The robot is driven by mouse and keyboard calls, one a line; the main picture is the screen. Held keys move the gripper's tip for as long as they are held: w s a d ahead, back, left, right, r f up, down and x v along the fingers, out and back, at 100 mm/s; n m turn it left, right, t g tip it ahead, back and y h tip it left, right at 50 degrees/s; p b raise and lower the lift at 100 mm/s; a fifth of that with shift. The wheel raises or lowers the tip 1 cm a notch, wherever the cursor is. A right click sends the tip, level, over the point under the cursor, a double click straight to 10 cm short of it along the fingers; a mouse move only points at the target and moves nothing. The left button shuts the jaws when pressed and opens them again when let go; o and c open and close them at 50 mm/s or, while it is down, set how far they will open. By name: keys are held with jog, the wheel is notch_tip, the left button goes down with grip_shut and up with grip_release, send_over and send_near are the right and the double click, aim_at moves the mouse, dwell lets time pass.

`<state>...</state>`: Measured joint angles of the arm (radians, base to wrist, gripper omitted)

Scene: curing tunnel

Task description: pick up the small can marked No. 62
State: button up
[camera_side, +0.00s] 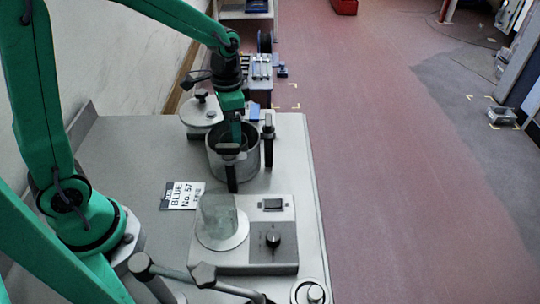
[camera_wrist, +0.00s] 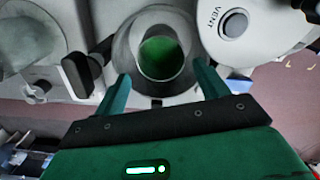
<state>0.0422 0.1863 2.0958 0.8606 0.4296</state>
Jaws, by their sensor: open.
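No marking No. 62 can be read in either view. In the side view a round open metal vessel (camera_side: 215,165) stands on the bench under my gripper (camera_side: 250,172). In the wrist view a round metal container (camera_wrist: 162,15) with a green inside lies between the fingers of my gripper (camera_wrist: 162,72). The fingers look apart from it, with nothing held. I cannot tell whether this container is the small can.
A card (camera_side: 182,195) reading "BLUE No. 57" lies left of the vessel. In the wrist view a pale part marked VENT (camera_wrist: 233,23) is at right.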

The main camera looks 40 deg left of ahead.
jog(key=shift+f, duration=0.45)
jog(key=shift+a+f, duration=0.1)
jog(key=shift+f, duration=2.5)
jog(key=c, duration=0.8)
jog(key=shift+c, duration=0.2)
jog(key=shift+r, duration=0.4)
notch_tip(320, 180, up, 9)
